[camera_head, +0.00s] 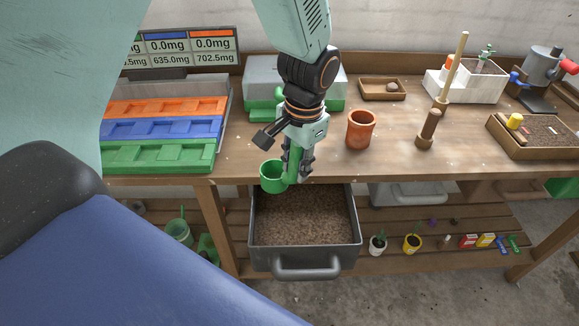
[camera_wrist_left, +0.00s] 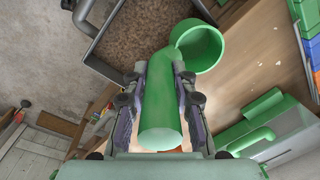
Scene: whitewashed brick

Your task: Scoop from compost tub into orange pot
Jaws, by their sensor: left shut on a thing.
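My left gripper (camera_head: 299,168) is shut on the handle of a green scoop (camera_head: 272,178). The scoop's round cup is to the left of the fingers, above the back left of the compost tub. In the wrist view the scoop (camera_wrist_left: 198,46) has its handle between the two fingers (camera_wrist_left: 160,98), and no compost shows in its cup. The compost tub (camera_head: 305,261) is a dark grey drawer-like box of brown compost (camera_head: 303,219), standing out below the bench's front edge. The orange pot (camera_head: 361,130) stands upright on the bench, right of the gripper. My right gripper is not in view.
On the wooden bench (camera_head: 400,155), coloured trays (camera_head: 160,128) stand at the left and a grey-green box (camera_head: 262,78) behind my arm. A wooden dibber (camera_head: 428,130) stands right of the pot. Small potted plants (camera_head: 412,242) sit on the lower shelf.

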